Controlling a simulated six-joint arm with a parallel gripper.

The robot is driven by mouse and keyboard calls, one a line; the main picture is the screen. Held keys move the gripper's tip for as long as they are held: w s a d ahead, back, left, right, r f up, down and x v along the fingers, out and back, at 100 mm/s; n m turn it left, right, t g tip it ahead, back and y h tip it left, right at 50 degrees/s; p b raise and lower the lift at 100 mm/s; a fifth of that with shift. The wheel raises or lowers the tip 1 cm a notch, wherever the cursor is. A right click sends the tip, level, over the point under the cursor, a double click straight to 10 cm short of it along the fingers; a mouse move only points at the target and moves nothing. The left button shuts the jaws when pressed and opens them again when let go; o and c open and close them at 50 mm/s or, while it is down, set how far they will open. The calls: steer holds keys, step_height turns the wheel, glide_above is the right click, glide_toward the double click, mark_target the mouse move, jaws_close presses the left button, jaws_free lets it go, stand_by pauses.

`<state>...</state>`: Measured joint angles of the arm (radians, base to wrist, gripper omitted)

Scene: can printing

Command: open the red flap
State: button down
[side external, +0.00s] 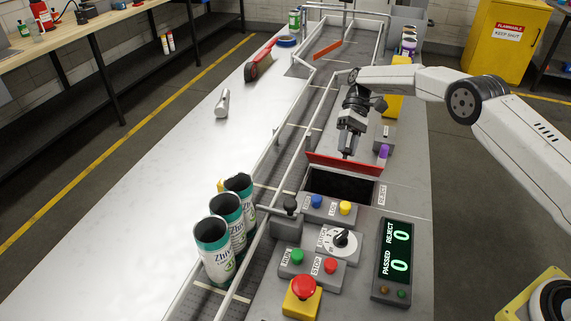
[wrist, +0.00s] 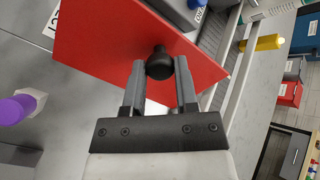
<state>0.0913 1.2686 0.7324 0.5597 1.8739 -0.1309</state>
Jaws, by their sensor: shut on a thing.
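The red flap (side external: 340,165) stands tilted up at the back edge of the dark reject opening (side external: 340,187) beside the conveyor. In the wrist view the red flap (wrist: 130,45) fills the upper middle, with a round black knob (wrist: 159,63) on it. My gripper (side external: 347,150) points down at the flap. In the wrist view my gripper (wrist: 160,80) has its two fingers around the black knob, shut on it. The exact finger contact is partly hidden in the side view.
Several white and green cans (side external: 213,250) stand on the conveyor at the front left. A control panel with buttons (side external: 303,288) and a counter showing zeros (side external: 396,250) lie in front of the opening. A purple-topped knob (side external: 384,151) stands right of the flap.

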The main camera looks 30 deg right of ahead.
steer(key=shift+w+d+g+y, duration=0.2)
steer(key=shift+g+y, duration=0.1)
stand_by(0.4)
steer(key=shift+c, duration=1.9)
jaws_free()
steer(key=shift+r, duration=0.15)
steer(key=s+r, duration=1.2)
steer(key=s, duration=0.2)
steer(key=shift+d+r, duration=0.4)
